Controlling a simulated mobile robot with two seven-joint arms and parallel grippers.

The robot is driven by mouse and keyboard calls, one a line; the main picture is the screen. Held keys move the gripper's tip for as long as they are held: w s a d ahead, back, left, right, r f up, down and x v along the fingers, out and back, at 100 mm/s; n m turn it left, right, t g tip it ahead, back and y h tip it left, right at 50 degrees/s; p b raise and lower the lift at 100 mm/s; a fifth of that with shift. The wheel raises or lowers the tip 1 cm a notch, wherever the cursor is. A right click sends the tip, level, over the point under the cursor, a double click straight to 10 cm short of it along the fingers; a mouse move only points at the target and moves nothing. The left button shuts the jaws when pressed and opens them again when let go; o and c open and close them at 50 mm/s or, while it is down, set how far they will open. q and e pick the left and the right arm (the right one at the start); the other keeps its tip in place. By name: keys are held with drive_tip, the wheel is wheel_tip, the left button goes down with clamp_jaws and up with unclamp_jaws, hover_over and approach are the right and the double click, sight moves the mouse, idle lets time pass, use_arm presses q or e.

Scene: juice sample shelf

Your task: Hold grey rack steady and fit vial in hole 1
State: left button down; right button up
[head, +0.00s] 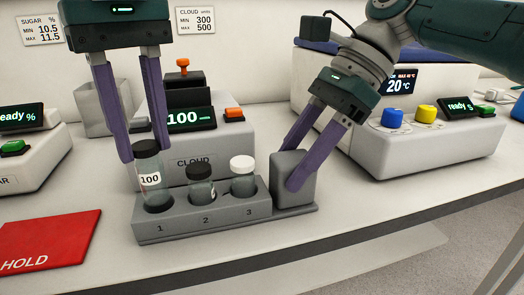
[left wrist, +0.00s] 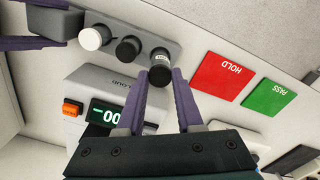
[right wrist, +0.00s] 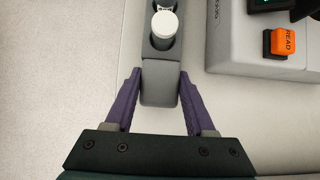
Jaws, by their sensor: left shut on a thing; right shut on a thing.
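The grey rack (head: 188,229) stands on the counter with holes marked 1, 2 and 3. A dark-capped vial labelled 100 (head: 150,182) is upright at hole 1, its lower end in the opening. It stands higher than the vials in holes 2 and 3. My left gripper (head: 146,156) is shut on this vial near its cap; the left wrist view shows the cap (left wrist: 160,76) between the fingertips. My right gripper (head: 286,174) is shut on the rack's grey end block (head: 297,170), which also shows in the right wrist view (right wrist: 160,85). The vial's bottom is hidden.
A dark-capped vial (head: 200,182) is in hole 2 and a white-capped vial (head: 242,175) in hole 3. The CLOUD machine (head: 235,145) stands close behind the rack. A red HOLD mat (head: 50,243) lies left. The counter in front is a narrow clear strip.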

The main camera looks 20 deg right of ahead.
sight(144, 145)
use_arm(q)
drive_tip(key=shift+f, duration=1.65)
idle(0.5)
drive_tip(key=shift+c, duration=2.4)
unclamp_jaws()
drive_tip(key=shift+r, duration=3.8)
